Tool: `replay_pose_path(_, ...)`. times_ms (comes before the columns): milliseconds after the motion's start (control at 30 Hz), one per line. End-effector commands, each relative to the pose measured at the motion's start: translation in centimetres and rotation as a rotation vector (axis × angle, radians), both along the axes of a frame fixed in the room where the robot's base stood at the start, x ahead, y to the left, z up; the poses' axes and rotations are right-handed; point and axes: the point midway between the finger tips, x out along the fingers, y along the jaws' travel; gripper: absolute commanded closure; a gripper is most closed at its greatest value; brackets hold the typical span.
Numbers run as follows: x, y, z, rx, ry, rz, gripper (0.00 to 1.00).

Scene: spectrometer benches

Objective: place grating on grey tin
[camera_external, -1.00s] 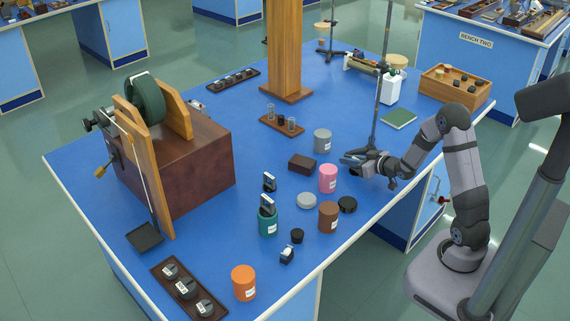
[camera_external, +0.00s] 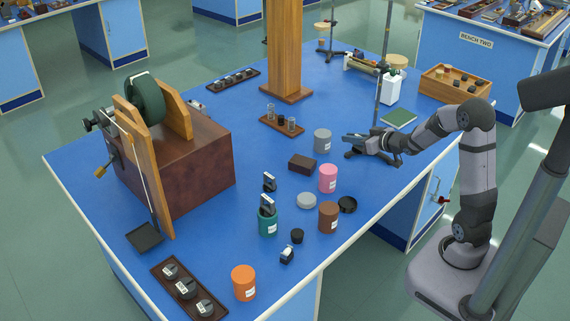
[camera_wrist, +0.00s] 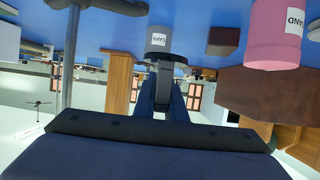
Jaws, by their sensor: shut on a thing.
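The grey tin (camera_external: 322,141) stands upright on the blue bench; it also shows in the wrist view (camera_wrist: 158,41), with a label reading CAPS. My gripper (camera_external: 354,144) is to the right of the tin, above the bench and apart from it. The jaws are shut on a small dark grey, flat piece, apparently the grating (camera_wrist: 172,58). In the wrist view it shows between the fingertips and overlaps the tin's edge in the picture. Its shape is partly hidden by the fingers.
The pink tin (camera_external: 328,179) and brown block (camera_external: 302,164) stand close to the grey tin. A brown tin (camera_external: 328,217), dark lid (camera_external: 347,204) and grey lid (camera_external: 306,200) are nearer the front. A retort stand rod (camera_external: 377,105) rises behind my gripper.

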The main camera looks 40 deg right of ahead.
Motion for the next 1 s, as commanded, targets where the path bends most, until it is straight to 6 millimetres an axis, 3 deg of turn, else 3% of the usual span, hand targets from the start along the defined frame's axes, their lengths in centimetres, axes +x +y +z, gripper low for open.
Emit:
replay_pose_path(300, 0.1, 0.7, 1.2, 0.002, 0.002, 0.012, 1.00)
replay_pose_path(567, 0.4, 2.4, -1.2, 0.003, 0.006, 0.044, 1.00)
replay_pose_path(667, 2.2, 2.7, -1.0, 0.001, 0.002, 0.067, 1.00)
replay_pose_path(1000, 11.4, 2.0, 1.4, -0.004, -0.005, 0.155, 1.00)
